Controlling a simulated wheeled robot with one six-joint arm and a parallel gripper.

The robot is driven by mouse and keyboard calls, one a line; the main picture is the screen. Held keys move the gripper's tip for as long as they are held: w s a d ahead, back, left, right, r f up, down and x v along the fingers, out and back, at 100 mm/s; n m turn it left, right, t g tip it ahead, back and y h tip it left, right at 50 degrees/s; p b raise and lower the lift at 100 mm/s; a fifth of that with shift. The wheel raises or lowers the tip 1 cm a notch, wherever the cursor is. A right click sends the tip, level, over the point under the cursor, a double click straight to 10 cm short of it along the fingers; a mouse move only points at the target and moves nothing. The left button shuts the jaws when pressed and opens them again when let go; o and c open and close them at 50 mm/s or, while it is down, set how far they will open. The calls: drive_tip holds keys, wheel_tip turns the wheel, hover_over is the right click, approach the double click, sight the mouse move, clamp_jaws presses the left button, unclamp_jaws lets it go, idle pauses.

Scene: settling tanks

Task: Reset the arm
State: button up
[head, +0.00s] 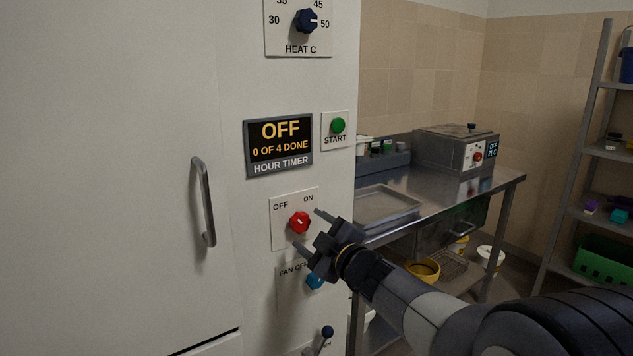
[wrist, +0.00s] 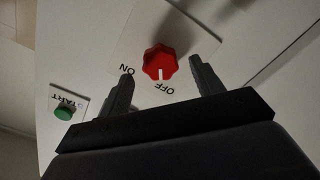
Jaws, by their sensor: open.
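My gripper (head: 307,230) is open in front of the red OFF/ON knob (head: 299,222) on the tall white cabinet. Its fingers point at the panel, one to each side of the knob in the picture. In the wrist view the fingertips (wrist: 162,68) also show spread, with the red knob (wrist: 160,61) between and beyond them. Nothing is held. I cannot tell whether a finger touches the knob. The knob's white mark points towards OFF. My arm reaches in from the lower right.
The cabinet carries a timer display (head: 280,145) reading OFF, a green START button (head: 338,126), a heat dial (head: 306,21), a blue fan knob (head: 314,282) below my gripper, and a door handle (head: 204,202). A steel table (head: 440,205) and shelf rack (head: 590,150) stand right.

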drive_tip(key=p+v, duration=0.1)
drive_tip(key=v, duration=0.6)
drive_tip(key=b+x, duration=0.1)
drive_tip(key=x, duration=0.9)
drive_tip(key=shift+w+a+f+b, duration=0.1)
drive_tip(key=shift+w+a+b, duration=0.1)
drive_tip(key=shift+b, duration=0.1)
drive_tip(key=shift+r+m+p, duration=0.25)
drive_tip(key=shift+m+p, duration=0.35)
drive_tip(key=shift+p, duration=0.05)
drive_tip(key=shift+r+m+p, duration=0.1)
drive_tip(key=shift+m+p, duration=0.25)
drive_tip(key=shift+m, duration=0.15)
drive_tip(key=m+p, duration=0.2)
drive_tip(key=m, duration=0.1)
drive_tip(key=m+p, duration=0.3)
drive_tip(key=m, duration=0.1)
drive_tip(key=m+p, duration=0.3)
drive_tip(key=m, duration=0.1)
drive_tip(key=shift+s+m+p, duration=0.1)
drive_tip(key=shift+m+p, duration=0.2)
approach(302, 223)
drive_tip(key=shift+w+a+f, duration=0.25)
drive_tip(key=shift+w+a, duration=0.05)
drive_tip(key=shift+w, duration=0.35)
drive_tip(key=shift+s+f, duration=0.1)
